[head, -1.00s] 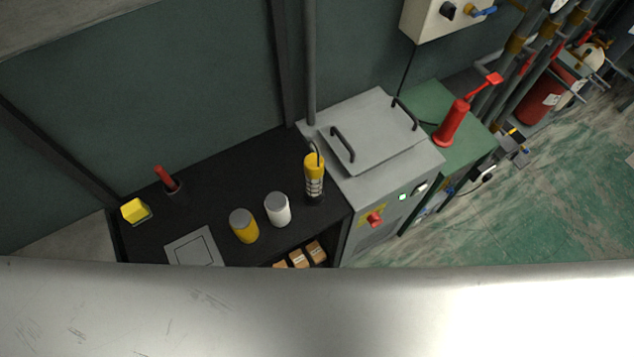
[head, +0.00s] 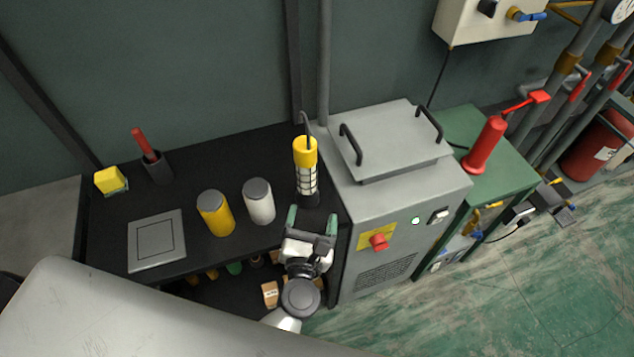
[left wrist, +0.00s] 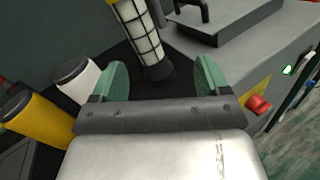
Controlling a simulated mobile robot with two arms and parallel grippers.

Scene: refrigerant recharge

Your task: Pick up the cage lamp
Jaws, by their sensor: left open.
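The cage lamp (head: 306,176) stands upright on the black bench top, near its right end. It has a yellow cap with a hook, a wire-caged white tube and a black base. It also shows in the left wrist view (left wrist: 145,38), ahead of the fingers, its top cut off by the frame. My left gripper (head: 312,220) is open, with green finger pads apart. It is just in front of the lamp, near the bench's front edge, and nothing is between its fingers. In the left wrist view the gripper (left wrist: 161,82) points at the lamp's base. My right gripper is not in view.
A white can (head: 258,203) and a yellow can (head: 214,214) stand left of the lamp. A grey machine (head: 400,205) with a handled lid stands close on its right. A grey plate (head: 157,242), a red-handled tool (head: 144,145) and a yellow block (head: 110,181) are farther left.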

